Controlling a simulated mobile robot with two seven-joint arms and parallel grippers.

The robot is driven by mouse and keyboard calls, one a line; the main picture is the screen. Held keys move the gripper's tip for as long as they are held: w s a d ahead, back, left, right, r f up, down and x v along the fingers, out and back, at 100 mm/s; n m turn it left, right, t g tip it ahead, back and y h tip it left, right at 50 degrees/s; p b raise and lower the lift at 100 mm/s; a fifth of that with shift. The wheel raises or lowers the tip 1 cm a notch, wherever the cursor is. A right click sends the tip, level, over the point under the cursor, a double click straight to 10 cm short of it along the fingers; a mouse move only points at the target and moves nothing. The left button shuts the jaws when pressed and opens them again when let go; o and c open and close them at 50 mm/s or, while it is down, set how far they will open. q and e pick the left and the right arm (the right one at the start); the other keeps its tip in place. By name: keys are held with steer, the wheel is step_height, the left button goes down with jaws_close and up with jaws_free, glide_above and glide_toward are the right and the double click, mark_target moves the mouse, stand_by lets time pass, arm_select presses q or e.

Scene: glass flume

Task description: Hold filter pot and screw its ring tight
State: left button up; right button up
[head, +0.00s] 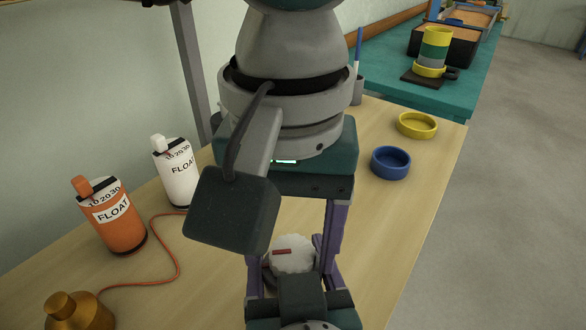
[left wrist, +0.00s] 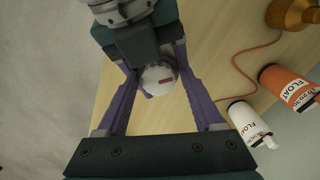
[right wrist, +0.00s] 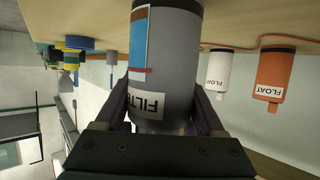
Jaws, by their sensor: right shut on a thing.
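The filter pot (right wrist: 165,60) is a grey cylinder with a FILTER label and a blue and brown patch. It shows inverted in the right wrist view. My right gripper (right wrist: 165,105) is shut on its body, a finger on each side. The white ring (head: 292,260) has a scalloped edge and a red mark, and also shows in the left wrist view (left wrist: 160,80). My left gripper (head: 295,272) reaches down over the ring, its fingers spread on either side, and appears open. The fingertips are partly hidden, so contact with the ring cannot be told.
An orange float (head: 117,230) and a white float (head: 178,180) stand at the left of the wooden table. A red cord runs to a brass weight (head: 75,312). A blue dish (head: 390,163) and a yellow dish (head: 417,125) sit at the right.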

arm_select(q)
steer(key=c, duration=0.8)
steer(key=shift+o, duration=0.2)
steer(key=m, duration=0.4)
steer(key=shift+w+a+m, duration=0.15)
steer(key=shift+m, duration=0.15)
steer(key=m, duration=0.5)
steer(key=shift+a, duration=0.1)
steer(key=shift+f, duration=0.1)
steer(key=o, duration=0.8)
steer(key=shift+c, duration=0.2)
steer(key=shift+o, duration=0.3)
steer(key=shift+s, duration=0.2)
